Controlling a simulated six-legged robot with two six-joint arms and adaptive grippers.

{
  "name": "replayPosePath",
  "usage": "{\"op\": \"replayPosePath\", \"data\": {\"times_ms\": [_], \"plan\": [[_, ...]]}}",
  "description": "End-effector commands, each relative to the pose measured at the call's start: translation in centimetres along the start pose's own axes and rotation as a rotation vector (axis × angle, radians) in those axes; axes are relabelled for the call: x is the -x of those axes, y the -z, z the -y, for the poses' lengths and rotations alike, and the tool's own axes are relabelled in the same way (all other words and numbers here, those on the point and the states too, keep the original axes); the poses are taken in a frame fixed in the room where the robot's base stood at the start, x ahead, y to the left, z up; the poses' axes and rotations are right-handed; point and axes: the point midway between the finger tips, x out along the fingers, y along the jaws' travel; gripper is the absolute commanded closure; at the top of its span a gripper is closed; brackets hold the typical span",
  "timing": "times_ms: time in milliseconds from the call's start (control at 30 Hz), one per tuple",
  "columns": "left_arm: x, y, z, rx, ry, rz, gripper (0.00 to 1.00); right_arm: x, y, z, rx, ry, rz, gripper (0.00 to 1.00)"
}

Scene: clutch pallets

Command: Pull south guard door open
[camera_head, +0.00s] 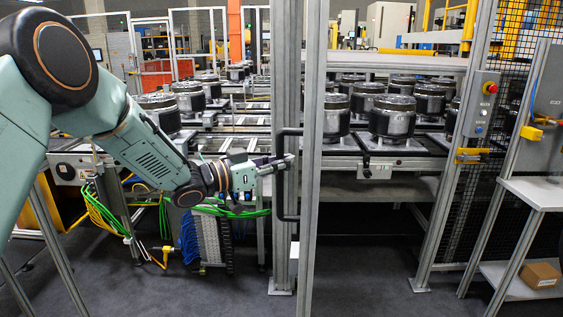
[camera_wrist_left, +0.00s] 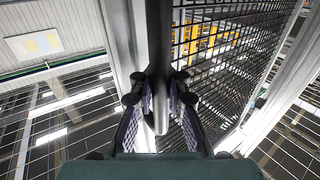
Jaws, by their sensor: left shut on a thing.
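The black door handle (camera_head: 283,198) is a tall vertical bar on the grey metal door post (camera_head: 312,130) in the middle of the head view. My left gripper (camera_head: 287,162) reaches it from the left and is shut on its upper half. In the left wrist view the handle (camera_wrist_left: 158,45) runs down between the two fingers of my gripper (camera_wrist_left: 160,110). Black mesh (camera_wrist_left: 205,60) shows beside the handle there. I cannot tell from these frames how far the guard door stands from its frame. My right gripper is not in view.
Conveyors carry several black and silver clutch units (camera_head: 392,117) behind the posts. A control box with a red button (camera_head: 486,100) is on the right post. A shelf stand with a cardboard box (camera_head: 541,275) is at far right. The dark floor (camera_head: 365,285) in front is clear.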

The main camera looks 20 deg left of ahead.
Motion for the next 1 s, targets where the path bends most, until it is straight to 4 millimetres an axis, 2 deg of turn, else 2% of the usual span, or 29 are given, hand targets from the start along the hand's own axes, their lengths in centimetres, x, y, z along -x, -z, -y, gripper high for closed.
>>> {"op": "replayPosePath", "data": {"times_ms": [33,400,433,700,1000], "plan": [[0.01,-0.53,-0.42,0.007,-0.009,0.009,1.0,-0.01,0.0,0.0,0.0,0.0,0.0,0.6],[0.04,-0.51,-0.39,0.006,-0.009,0.009,1.0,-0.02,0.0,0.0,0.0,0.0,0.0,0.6],[0.06,-0.51,-0.37,0.006,-0.008,0.009,0.86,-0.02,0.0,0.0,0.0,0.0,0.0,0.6],[0.16,-0.26,-0.12,0.004,-0.004,0.005,0.63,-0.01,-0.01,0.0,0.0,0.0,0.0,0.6],[0.27,-0.11,0.02,0.002,-0.002,0.002,0.62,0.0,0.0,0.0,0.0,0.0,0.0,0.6]]}}
